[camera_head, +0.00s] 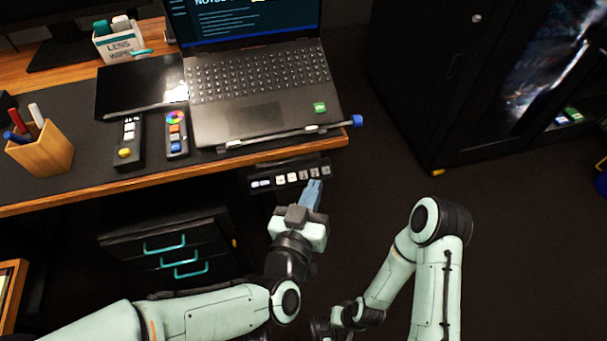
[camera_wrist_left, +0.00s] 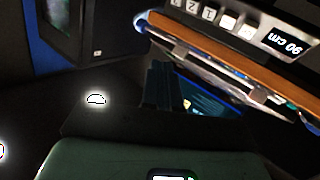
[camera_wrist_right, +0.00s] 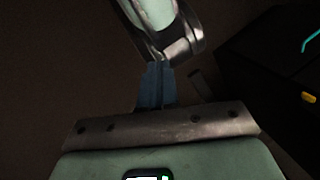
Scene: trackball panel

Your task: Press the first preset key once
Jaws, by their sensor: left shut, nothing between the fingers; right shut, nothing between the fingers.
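The dark control panel (camera_head: 270,183) is under the desk's front edge, with a display at its left end and a row of small keys. The first preset key (camera_head: 304,175) follows two white arrow keys; in the left wrist view it is upside down (camera_wrist_left: 210,13), near the display (camera_wrist_left: 287,42) reading 90 cm. My left gripper (camera_head: 313,185) is shut and empty, its blue fingertips just in front of the panel's lower edge, below the preset keys. I cannot tell whether they touch. It also shows in the left wrist view (camera_wrist_left: 160,85). My right gripper (camera_wrist_right: 157,87) is shut and empty, low and away from the panel.
The desk (camera_head: 200,174) carries a laptop (camera_head: 262,95), two remotes, a pen holder (camera_head: 40,148) and a wipes box. A drawer unit (camera_head: 170,240) stands below the desk at left. A black cabinet (camera_head: 430,80) stands at right. Floor between is clear.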

